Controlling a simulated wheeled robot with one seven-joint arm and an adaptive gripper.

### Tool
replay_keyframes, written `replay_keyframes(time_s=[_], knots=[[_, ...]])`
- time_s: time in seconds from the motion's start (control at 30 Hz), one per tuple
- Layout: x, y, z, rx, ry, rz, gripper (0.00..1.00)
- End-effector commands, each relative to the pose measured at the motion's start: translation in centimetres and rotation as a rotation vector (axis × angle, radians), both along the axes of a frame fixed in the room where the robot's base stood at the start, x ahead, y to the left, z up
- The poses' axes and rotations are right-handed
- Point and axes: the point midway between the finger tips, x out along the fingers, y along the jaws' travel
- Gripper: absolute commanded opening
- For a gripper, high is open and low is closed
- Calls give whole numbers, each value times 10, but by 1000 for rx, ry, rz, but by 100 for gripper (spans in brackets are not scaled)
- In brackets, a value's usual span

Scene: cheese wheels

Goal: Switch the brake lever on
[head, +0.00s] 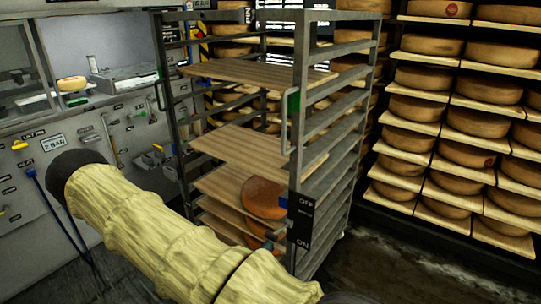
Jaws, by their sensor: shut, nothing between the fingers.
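A wheeled metal rack (335,150) stands in the middle of the head view. Its near post carries a black plate (301,222) marked OFF at the top and ON at the bottom. The brake lever itself is not clear. My arm, in a pale yellow sleeve, crosses the lower left and ends in a dark rounded part. My gripper's fingers are not visible.
The rack holds wooden boards (240,147) and an orange cheese wheel (262,198) low down. Shelves of cheese wheels (500,93) fill the right. A grey counter panel (95,135) with small levers stands at the left. Dark floor (400,260) is open at the lower right.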

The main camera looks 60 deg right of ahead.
Motion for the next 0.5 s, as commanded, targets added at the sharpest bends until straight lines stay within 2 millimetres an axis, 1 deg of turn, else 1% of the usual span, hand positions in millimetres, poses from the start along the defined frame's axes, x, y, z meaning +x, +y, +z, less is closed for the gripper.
replay_keyframes(time_s=[0.03, 0.23, 0.4, 0.5], knots=[[1, 8, -6, -1, 1, 2, 0], [3, 36, -16, -4, 0, -6, 0], [3, 51, -21, -6, 0, -11, 0], [4, 55, -22, -7, 1, -12, 0]])
